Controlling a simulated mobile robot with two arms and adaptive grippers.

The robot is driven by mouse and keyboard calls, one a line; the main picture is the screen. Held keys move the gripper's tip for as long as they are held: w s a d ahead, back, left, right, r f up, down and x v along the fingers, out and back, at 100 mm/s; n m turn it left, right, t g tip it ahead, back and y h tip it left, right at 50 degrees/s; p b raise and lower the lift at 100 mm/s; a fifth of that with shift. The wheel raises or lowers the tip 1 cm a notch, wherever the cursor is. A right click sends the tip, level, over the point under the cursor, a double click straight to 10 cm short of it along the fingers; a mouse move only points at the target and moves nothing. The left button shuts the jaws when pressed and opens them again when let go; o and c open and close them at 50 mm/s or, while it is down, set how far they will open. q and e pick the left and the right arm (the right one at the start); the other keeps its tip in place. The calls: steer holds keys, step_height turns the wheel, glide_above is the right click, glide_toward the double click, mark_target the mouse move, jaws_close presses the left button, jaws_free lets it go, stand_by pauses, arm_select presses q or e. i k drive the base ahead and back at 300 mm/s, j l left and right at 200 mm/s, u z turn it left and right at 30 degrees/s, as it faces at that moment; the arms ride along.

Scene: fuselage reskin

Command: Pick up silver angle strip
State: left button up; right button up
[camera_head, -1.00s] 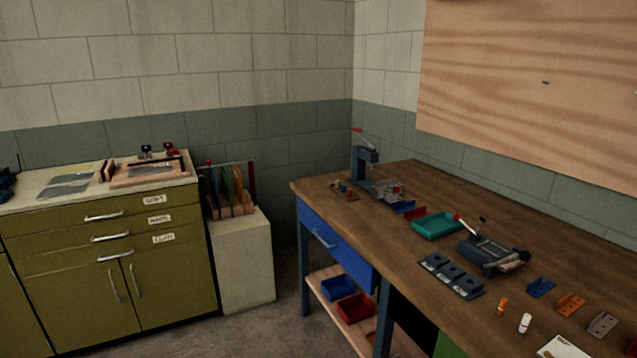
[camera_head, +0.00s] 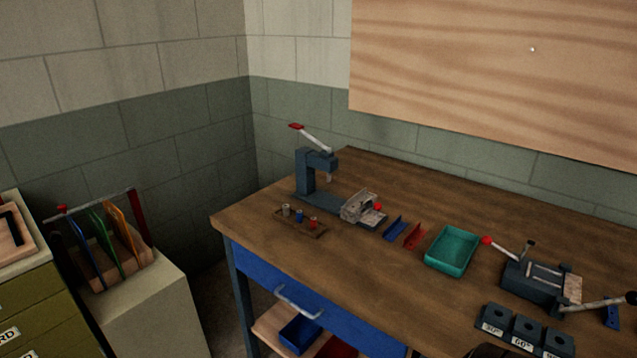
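I cannot make out a silver angle strip in the camera_head view. A blue angle strip (camera_head: 395,228) and a red angle strip (camera_head: 414,236) lie side by side on the wooden workbench (camera_head: 380,285). To their left is a silver metal fixture (camera_head: 357,207) with a red knob, at the foot of the blue-grey lever press (camera_head: 306,175). Neither gripper can be identified in view. A dark shape, cut off at the bottom edge right of centre, is too little shown to name.
A teal tray (camera_head: 428,262) stands right of the strips. A bending tool (camera_head: 535,285) with levers and angle-marked blocks (camera_head: 526,332) are at the right. A small rack with several cylinders (camera_head: 291,228) is at the left. The bench's front middle is clear.

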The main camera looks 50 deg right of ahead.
mark_target(360, 198)
steer(key=i+z, duration=0.1)
steer(key=i, duration=0.85)
steer(key=i+j+z, duration=0.1)
steer(key=i, duration=0.8)
steer(key=i+j+z, duration=0.15)
steer(key=z, duration=1.9)
